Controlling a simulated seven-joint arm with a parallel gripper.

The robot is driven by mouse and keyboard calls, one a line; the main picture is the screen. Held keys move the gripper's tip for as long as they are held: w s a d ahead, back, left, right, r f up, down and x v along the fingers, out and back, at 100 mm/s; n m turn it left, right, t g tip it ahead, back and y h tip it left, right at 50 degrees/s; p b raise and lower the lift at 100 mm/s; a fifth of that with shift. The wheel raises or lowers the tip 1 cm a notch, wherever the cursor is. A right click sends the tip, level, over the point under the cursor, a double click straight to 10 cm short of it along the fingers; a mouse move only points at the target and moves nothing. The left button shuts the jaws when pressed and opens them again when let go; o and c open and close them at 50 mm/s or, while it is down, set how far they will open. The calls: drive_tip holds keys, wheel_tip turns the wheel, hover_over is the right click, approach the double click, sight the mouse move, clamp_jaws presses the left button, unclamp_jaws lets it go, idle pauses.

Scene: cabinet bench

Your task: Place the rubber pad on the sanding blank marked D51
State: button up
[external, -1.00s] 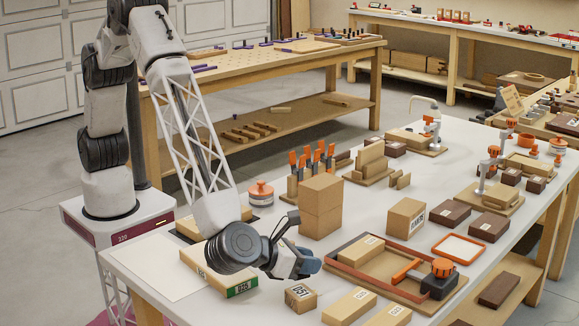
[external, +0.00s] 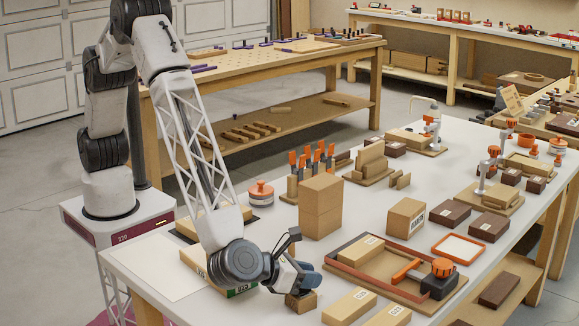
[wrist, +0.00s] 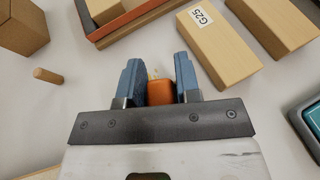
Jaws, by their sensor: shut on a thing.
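The sanding blank marked D51 (external: 302,303) is a small wooden block on the near edge of the white bench. My gripper (external: 306,281) is low over it and covers its upper part and label. In the wrist view, my gripper (wrist: 161,85) has its blue fingers closed on an orange piece (wrist: 161,93), which looks like the rubber pad. A sliver of pale wood shows just past it. The gap between pad and blank, if any, is hidden. The pad is hidden in the external view.
A wooden block marked G25 (wrist: 222,52) lies right of the fingers in the wrist view, close by. A red-brown frame with an orange clamp (external: 345,252) stands just beyond. A block with a green label (external: 240,290) lies left. A wooden peg (wrist: 48,75) lies on the bench.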

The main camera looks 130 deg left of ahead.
drive_tip(key=shift+f, duration=0.1)
drive_tip(key=o, duration=0.9)
drive_tip(key=v, duration=1.2)
idle(0.5)
